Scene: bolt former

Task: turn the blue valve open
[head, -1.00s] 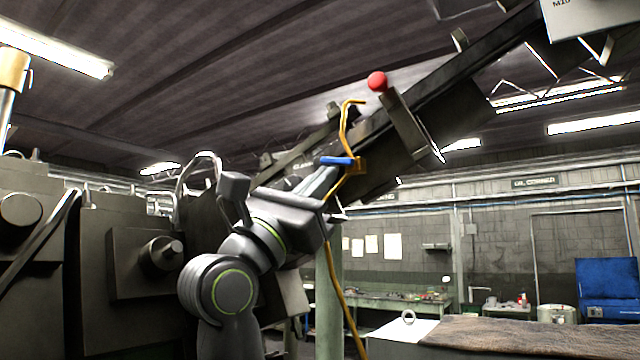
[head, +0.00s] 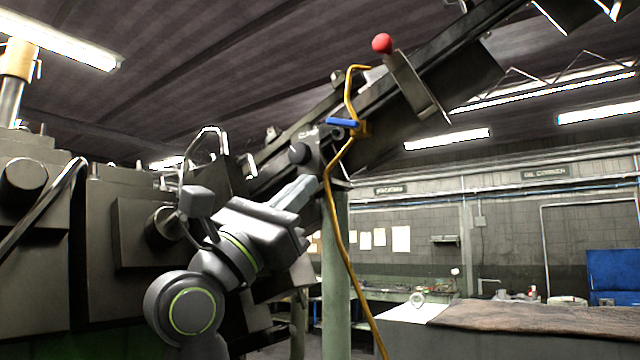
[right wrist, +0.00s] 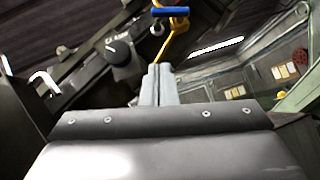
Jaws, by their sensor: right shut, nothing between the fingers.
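The blue valve handle (head: 343,122) is a short bar on the yellow pipe, below the dark sloping chute. It lies nearly level in the head view, its right end at the yellow fitting (head: 363,128). In the right wrist view the blue handle (right wrist: 168,11) shows at the top, beyond my fingertips. My right gripper (head: 310,183) is below and left of the handle, apart from it. Its pale fingers (right wrist: 158,70) are together, with nothing between them. My left gripper is in neither view.
A red ball knob (head: 382,43) on a lever stands above right of the valve. A dark round knob (head: 299,153) on the machine is close above my right fingers. The yellow pipe (head: 335,215) runs down past a green post (head: 336,270). Machine blocks fill the left.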

